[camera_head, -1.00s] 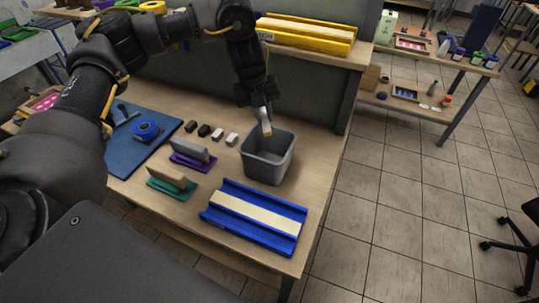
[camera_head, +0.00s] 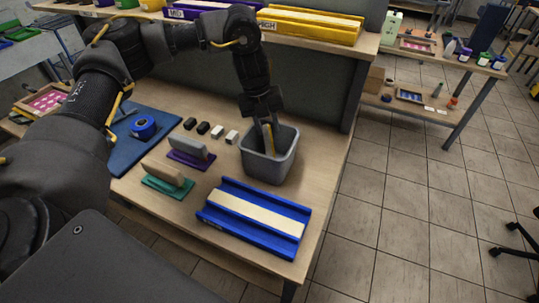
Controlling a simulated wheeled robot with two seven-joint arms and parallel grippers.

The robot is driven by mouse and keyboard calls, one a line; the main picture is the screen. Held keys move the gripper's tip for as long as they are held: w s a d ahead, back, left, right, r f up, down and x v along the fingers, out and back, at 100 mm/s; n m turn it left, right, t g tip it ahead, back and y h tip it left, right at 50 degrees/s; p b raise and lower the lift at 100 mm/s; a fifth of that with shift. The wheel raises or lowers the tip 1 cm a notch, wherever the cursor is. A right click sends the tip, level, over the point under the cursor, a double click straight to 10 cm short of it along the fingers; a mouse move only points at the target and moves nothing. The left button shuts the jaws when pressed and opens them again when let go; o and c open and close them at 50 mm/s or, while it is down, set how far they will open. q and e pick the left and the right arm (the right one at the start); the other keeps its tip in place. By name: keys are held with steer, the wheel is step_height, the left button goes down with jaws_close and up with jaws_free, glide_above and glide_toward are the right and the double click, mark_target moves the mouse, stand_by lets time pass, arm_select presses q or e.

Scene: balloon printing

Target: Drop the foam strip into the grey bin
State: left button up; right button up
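The grey bin (camera_head: 279,168) stands open at the right side of the bench. My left gripper (camera_head: 267,132) points down into the bin's mouth. A narrow yellowish strip (camera_head: 270,143), which looks like the foam strip, shows between its fingers and reaches down inside the bin. The gripper appears shut on it. The strip's lower end and the bin's floor are hard to make out. My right gripper is not in view.
A blue tray (camera_head: 213,212) with a cream strip (camera_head: 258,213) lies in front of the bin. Left of the bin are small dark and white blocks (camera_head: 232,137) and purple (camera_head: 190,161) and green (camera_head: 167,187) based tools. A shelf with yellow trays (camera_head: 310,29) stands behind.

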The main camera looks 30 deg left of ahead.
arm_select(q)
steer(key=shift+o, duration=0.7)
steer(key=shift+a+r, duration=0.1)
steer(key=shift+r, duration=0.1)
steer(key=v, duration=1)
steer(key=shift+r+b, duration=0.15)
steer(key=shift+b, duration=0.3)
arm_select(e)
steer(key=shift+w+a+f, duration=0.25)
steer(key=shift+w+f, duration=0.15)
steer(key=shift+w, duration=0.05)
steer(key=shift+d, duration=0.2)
